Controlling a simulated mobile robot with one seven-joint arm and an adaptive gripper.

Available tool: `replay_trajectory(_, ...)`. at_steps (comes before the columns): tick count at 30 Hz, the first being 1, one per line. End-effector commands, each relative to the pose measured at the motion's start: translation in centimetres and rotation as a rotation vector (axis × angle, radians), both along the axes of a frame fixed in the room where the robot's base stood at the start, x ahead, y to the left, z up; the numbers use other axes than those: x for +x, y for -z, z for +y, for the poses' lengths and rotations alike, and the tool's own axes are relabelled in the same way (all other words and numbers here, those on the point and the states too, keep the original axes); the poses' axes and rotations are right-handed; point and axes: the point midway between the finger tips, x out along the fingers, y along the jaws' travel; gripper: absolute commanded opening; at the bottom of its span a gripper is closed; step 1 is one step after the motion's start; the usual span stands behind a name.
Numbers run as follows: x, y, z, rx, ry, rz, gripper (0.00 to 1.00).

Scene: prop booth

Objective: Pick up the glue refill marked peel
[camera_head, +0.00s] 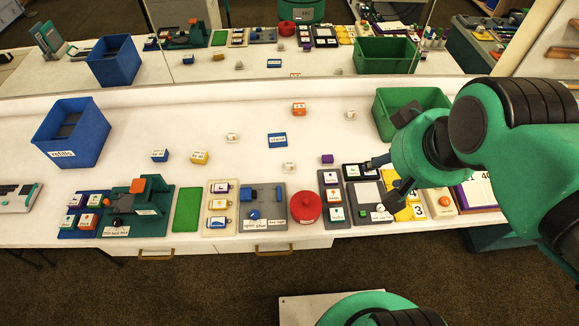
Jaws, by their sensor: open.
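Several small labelled blocks lie on the white table: a blue one (160,155), a yellow one (199,158), an orange one (299,109), a purple one (327,159), and white ones at the upper middle (232,138), right (350,115) and lower middle (289,167). Their lettering is too small to read, so I cannot tell which is marked peel. My gripper (376,188) is open and appears empty, over the grey-and-black station at the right. It is to the right of the purple block and apart from it.
A blue bin labelled refills (87,136) stands at the left, a green bin (385,104) behind my arm. Labelled stations, a green pad (187,210) and a round red object (306,207) line the front edge. A blue labelled pad (278,140) lies mid-table. A mirror stands behind.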

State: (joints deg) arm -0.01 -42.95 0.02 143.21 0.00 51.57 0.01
Motion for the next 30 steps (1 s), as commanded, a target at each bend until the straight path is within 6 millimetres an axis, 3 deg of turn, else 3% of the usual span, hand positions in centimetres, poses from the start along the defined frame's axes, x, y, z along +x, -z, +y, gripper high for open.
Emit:
replay_trajectory(5, 0.8, -0.2, 0.2, 0.004, 0.000, 0.010, 0.47)
replay_trajectory(11, 3.4, -0.4, 0.9, 0.014, 0.003, 0.048, 0.47)
replay_trajectory(20, 10.3, 0.5, 3.0, 0.034, 0.012, 0.138, 0.47)
replay_trajectory(30, 18.1, 4.2, 6.5, 0.046, 0.030, 0.244, 0.47)
